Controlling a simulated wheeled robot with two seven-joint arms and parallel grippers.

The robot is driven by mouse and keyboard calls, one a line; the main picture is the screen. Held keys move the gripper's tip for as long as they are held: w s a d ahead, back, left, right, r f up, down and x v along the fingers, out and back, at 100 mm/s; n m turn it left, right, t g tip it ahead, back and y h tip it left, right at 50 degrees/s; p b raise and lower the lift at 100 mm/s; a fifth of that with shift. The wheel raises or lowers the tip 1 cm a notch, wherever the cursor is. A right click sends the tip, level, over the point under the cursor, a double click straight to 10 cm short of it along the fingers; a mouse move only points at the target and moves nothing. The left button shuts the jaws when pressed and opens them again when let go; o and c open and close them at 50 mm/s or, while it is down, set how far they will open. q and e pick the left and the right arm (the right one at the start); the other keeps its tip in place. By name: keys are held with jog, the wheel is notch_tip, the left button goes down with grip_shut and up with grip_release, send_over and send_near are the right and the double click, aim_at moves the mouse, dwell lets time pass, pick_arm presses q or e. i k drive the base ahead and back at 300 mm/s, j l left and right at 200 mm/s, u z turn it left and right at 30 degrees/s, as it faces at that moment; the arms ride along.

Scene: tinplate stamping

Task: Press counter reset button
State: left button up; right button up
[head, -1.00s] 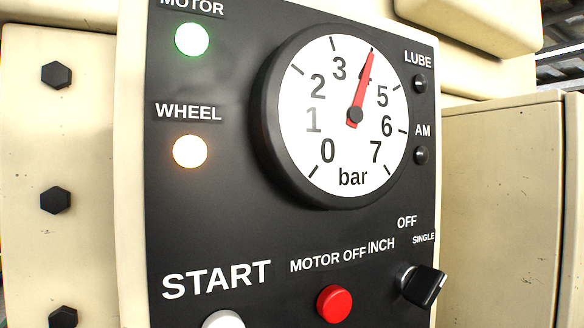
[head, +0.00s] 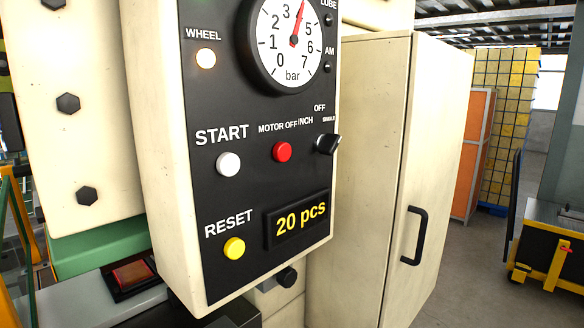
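The yellow reset button (head: 234,248) sits low on the black face of the control panel (head: 225,190), under the white word RESET. To its right is the counter display (head: 297,220), which reads 20 pcs in yellow. Above them are the white START button (head: 228,164), the red MOTOR OFF button (head: 282,152) and a black selector knob (head: 327,144). Neither of my grippers is in view.
A pressure gauge (head: 292,45) and a lit WHEEL lamp (head: 206,59) are higher on the panel. A tall cream cabinet (head: 370,150) with a black handle (head: 415,236) stands to the right. A red-topped box (head: 132,273) is at lower left.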

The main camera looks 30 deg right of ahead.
aim_at(235, 248)
jog(key=k+j+z, duration=0.85)
jog(key=k, duration=0.15)
